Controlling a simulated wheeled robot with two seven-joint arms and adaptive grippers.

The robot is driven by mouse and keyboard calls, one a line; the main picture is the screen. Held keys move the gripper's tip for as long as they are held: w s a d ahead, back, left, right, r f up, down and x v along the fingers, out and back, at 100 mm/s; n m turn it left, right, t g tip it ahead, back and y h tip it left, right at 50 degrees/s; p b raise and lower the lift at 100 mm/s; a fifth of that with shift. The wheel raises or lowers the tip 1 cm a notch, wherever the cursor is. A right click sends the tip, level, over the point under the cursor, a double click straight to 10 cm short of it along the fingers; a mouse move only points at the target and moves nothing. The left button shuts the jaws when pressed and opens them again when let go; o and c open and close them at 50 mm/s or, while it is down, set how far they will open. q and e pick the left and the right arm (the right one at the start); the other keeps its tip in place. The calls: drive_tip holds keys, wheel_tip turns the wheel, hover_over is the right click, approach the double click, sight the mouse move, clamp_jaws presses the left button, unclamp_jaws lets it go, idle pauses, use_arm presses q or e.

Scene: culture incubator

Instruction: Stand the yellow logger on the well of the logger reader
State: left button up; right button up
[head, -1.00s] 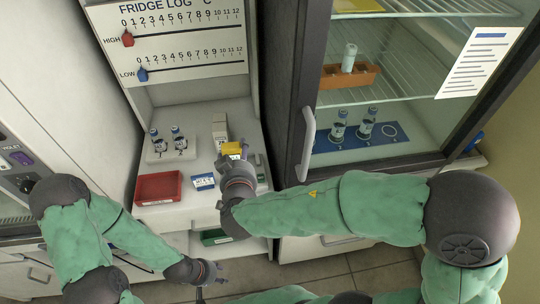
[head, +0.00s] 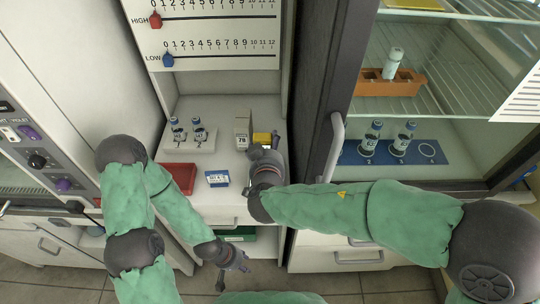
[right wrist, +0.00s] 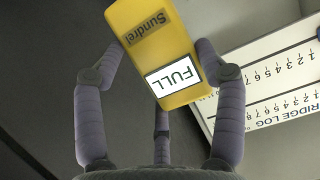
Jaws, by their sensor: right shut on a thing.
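The yellow logger (head: 262,138) is in my right gripper (head: 266,156), over the right part of the white bench. In the right wrist view the logger (right wrist: 165,48) has a white "FULL" label and a darker name label, and the fingers press on its two sides. A pale upright box marked "78" (head: 242,132) stands just left of the logger. A small blue item with a white label (head: 217,179) lies in front. I cannot tell for sure which thing is the logger reader, and I see no well clearly. My left gripper (head: 234,273) is low in front of the bench, open and empty.
A white rack with two vials (head: 190,140) and a red tray (head: 180,177) are on the bench's left. A green item (head: 238,235) is on the shelf below. The fridge (head: 337,150) stands close to the right, with vials on a blue mat (head: 352,154).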

drive_tip(key=w+f, duration=0.1)
drive_tip(key=f, duration=0.2)
drive_tip(key=w+f+b, duration=0.1)
drive_tip(key=w+f, duration=0.1)
drive_tip(key=f, duration=0.1)
drive_tip(key=w+f+b, duration=0.1)
drive_tip(key=w+f, duration=0.1)
drive_tip(key=f, duration=0.1)
drive_tip(key=shift+d, duration=0.35)
drive_tip(key=shift+f+b, duration=0.15)
drive_tip(key=shift+b, duration=0.3)
drive_tip(key=o, duration=1.2)
